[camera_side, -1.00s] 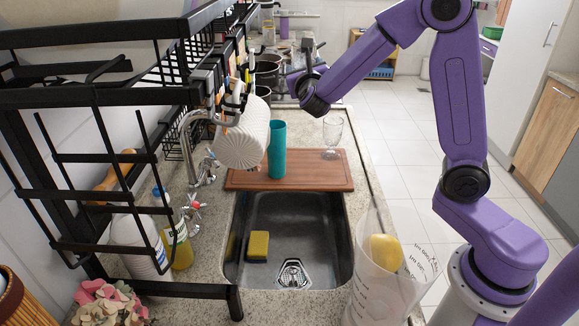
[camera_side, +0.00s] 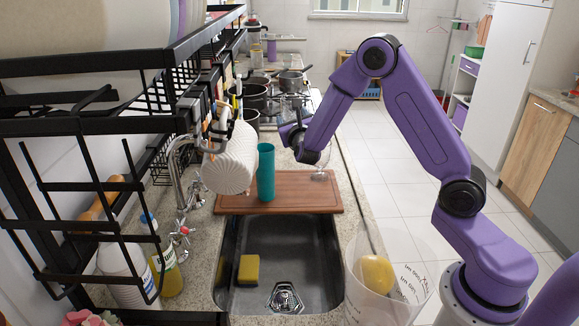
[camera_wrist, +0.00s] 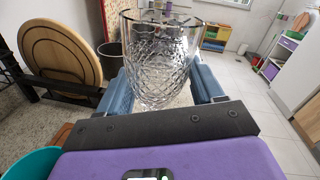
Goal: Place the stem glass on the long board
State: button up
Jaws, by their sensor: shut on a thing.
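The stem glass (camera_wrist: 160,62) is clear cut glass and fills the middle of the wrist view, between the two fingers. In the side view its foot and stem (camera_side: 319,174) show upright at the right end of the long board, and its bowl is partly hidden by my gripper. My gripper (camera_wrist: 163,92) is shut on the glass's bowl. The long board (camera_side: 225,204) is reddish-brown wood and lies across the far end of the sink. I cannot tell whether the foot touches the board.
A teal cup (camera_side: 266,172) stands on the board left of my gripper. A white ribbed roll (camera_side: 231,160) hangs beside it from the black rack (camera_side: 95,128). The sink (camera_side: 310,245) holds a yellow sponge (camera_side: 248,269). A clear bin (camera_side: 390,290) stands at front right.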

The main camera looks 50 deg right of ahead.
notch_tip(320, 180, down, 13)
jog(key=shift+f, duration=0.1)
dwell(0.5)
jog(key=shift+f, duration=0.15)
jog(key=o, duration=0.9)
jog(key=shift+c, duration=0.2)
